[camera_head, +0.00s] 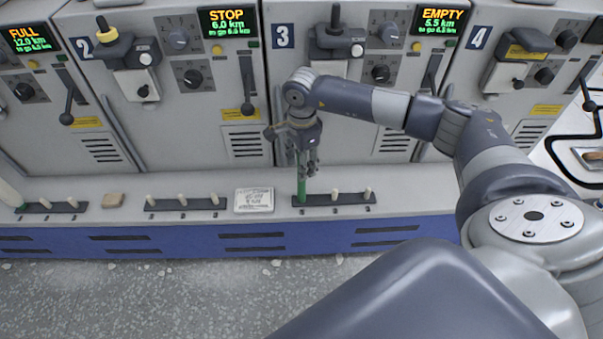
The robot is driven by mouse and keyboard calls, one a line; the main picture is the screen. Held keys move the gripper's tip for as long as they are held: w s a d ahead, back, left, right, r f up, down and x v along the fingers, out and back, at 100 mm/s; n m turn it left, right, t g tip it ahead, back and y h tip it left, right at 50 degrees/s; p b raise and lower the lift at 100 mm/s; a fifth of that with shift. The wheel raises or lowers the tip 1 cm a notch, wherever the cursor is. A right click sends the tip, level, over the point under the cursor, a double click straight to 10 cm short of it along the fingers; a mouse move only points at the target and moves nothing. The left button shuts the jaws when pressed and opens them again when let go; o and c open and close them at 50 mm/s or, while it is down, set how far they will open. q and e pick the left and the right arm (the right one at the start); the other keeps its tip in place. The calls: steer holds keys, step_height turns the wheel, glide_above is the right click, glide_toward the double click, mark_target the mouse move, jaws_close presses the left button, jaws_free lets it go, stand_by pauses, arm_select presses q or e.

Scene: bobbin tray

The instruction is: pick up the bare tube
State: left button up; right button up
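The bare tube (301,190) is a thin green tube. It stands upright at the leftmost peg of the dark peg rack (340,200) on the ledge below machine 3. My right gripper (306,168) points down over the tube, with its fingers at the tube's upper part. The fingers are small and overlap the tube, so I cannot tell whether they are closed on it. The tube's top is partly hidden by the gripper. My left gripper is not in view.
Dark peg racks (186,205) with pale pegs stand along the grey ledge. A pale wound bobbin (9,193) leans at the left edge. Machine fronts with levers and knobs rise behind.

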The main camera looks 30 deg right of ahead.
jaws_close()
